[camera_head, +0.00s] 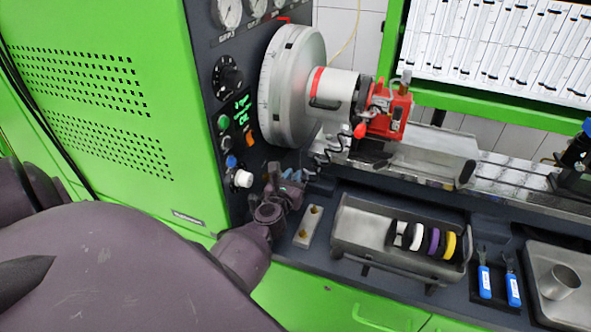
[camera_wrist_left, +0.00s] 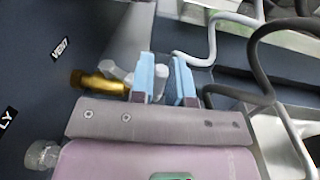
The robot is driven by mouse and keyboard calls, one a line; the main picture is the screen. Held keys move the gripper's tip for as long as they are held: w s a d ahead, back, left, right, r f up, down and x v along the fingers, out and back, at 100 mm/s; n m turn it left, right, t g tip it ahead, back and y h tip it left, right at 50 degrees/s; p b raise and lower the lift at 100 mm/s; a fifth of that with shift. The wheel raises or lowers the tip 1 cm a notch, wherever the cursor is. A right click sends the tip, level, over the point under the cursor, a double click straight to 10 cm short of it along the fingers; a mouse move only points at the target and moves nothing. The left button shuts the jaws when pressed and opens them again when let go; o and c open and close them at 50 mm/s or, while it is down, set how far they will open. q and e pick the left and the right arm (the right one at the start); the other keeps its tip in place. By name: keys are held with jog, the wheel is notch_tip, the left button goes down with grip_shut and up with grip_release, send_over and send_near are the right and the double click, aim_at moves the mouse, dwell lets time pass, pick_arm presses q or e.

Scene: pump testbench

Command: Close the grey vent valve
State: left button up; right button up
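The grey vent valve shows in the left wrist view as a brass body (camera_wrist_left: 98,82) with a light grey handle (camera_wrist_left: 120,72), on the dark panel beside a "VENT" label (camera_wrist_left: 60,48). My left gripper (camera_wrist_left: 165,78), with its light blue fingertips, is at the handle. Part of the handle lies behind one finger and a grey piece shows between the two fingers, with a gap beside it. In the head view my left gripper (camera_head: 285,185) is low at the panel's right edge and hides the valve. My right gripper is in neither view.
A white knob (camera_head: 243,179) sits on the panel just left of my gripper. The large round chuck (camera_head: 290,85) is above it. Grey hoses (camera_wrist_left: 265,75) run close to the fingers. A metal tray (camera_head: 360,230) with coloured rings stands to the right.

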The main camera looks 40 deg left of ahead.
pick_arm(q)
jog(key=o, duration=0.4)
jog(key=v, duration=1)
jog(key=shift+s+d, duration=0.25)
jog(key=shift+s, duration=0.1)
